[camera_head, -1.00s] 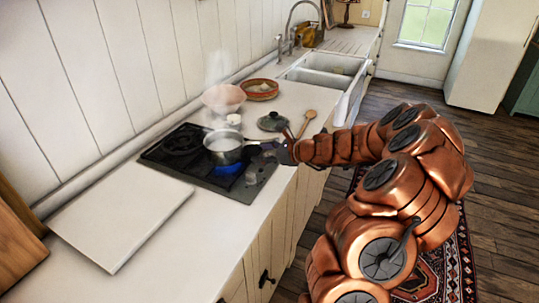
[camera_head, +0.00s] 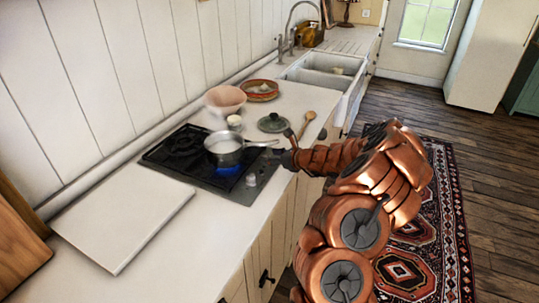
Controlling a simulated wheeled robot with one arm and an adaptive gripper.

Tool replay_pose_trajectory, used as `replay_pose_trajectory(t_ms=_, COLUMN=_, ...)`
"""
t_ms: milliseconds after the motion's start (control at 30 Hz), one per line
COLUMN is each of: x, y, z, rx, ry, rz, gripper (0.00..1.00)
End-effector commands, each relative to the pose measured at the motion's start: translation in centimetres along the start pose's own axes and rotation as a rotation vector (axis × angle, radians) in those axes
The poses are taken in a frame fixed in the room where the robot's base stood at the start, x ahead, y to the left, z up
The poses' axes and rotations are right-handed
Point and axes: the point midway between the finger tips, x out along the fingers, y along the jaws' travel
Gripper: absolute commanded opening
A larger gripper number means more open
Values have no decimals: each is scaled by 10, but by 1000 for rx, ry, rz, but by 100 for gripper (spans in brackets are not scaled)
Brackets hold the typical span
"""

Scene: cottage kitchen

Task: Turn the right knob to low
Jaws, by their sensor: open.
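The black stove (camera_head: 205,176) is set in the white counter, with its control strip along the right front edge. A small pale knob (camera_head: 251,180) shows on that strip; other knobs are too small or hidden to make out, and its setting cannot be read. A metal saucepan (camera_head: 224,158) with white contents stands on the right burner, its handle pointing right. A faint blue flame glow (camera_head: 229,169) shows beneath it. My gripper (camera_head: 285,158) is small and dark, open, at the counter's front edge, right of the stove and apart from the visible knob.
A white board (camera_head: 122,215) lies left of the stove. A pink bowl (camera_head: 225,99), small white cup (camera_head: 234,122), terracotta dishes (camera_head: 260,90), green lid (camera_head: 273,123) and wooden spoon (camera_head: 306,124) stand behind. The sink (camera_head: 325,72) is farther back.

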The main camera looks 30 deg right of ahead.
Motion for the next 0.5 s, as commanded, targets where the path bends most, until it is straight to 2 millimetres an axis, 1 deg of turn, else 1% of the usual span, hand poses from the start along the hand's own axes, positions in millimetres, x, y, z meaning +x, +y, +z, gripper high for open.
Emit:
replay_pose_trajectory(t_ms=33, x=4, y=0, z=1, rx=-1, ry=0, rz=1, gripper=58)
replay_pose_trajectory(t_ms=200, x=10, y=0, z=1, rx=-3, ry=-1, rz=-1, gripper=58)
replay_pose_trajectory(t_ms=500, x=12, y=0, z=1, rx=-3, ry=-2, rz=-1, gripper=58)
